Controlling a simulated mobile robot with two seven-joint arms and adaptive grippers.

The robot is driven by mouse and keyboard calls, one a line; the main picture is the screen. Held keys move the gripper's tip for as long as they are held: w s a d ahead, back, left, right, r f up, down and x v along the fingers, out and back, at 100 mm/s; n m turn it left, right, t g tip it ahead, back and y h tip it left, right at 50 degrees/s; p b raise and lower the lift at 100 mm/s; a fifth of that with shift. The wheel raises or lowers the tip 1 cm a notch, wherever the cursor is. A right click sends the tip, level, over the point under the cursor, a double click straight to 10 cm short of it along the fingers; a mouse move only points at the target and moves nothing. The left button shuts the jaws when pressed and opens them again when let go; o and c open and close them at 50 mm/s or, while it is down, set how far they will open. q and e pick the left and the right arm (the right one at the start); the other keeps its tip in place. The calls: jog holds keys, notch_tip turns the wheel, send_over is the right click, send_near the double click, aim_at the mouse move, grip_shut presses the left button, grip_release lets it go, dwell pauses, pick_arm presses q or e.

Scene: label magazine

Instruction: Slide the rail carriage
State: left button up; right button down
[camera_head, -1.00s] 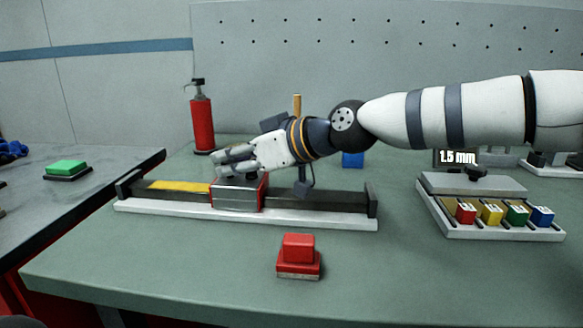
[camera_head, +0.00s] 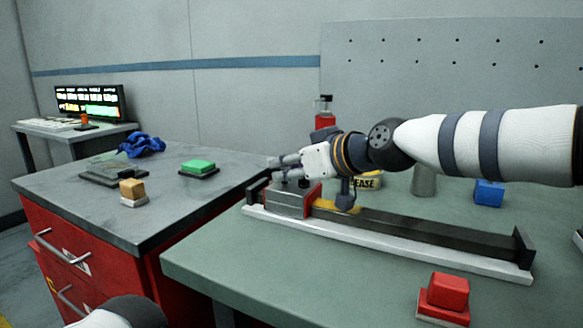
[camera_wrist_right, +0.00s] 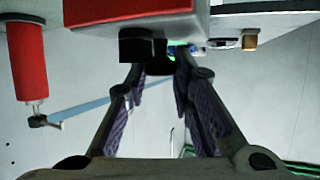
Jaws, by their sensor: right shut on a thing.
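The rail carriage (camera_head: 293,203), a silver block with red sides, sits at the left end of the dark rail (camera_head: 420,228) on its white base. A yellow stretch (camera_head: 335,206) of the rail shows just right of it. My right gripper (camera_head: 286,172) is at the carriage's top, fingers pointing left, shut on it. In the right wrist view, the red carriage (camera_wrist_right: 125,10) is at the top edge, with a dark block (camera_wrist_right: 137,46) near the fingertips (camera_wrist_right: 160,70); the exact grip is partly hidden. My left gripper is not seen.
A red button block (camera_head: 447,292) stands in front of the rail. A blue block (camera_head: 489,194), a grey cylinder (camera_head: 424,180) and a grease tin (camera_head: 367,180) are behind it. A grey side bench (camera_head: 120,215) at left holds a green button (camera_head: 198,167) and a blue cloth (camera_head: 142,145).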

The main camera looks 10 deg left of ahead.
jog(key=shift+f, duration=0.1)
jog(key=c, duration=1.4)
grip_release()
jog(key=shift+c, duration=0.2)
jog(key=shift+s+d, duration=0.15)
jog(key=v, duration=1.1)
jog(key=shift+d+r, duration=0.25)
jog(key=shift+s, duration=0.15)
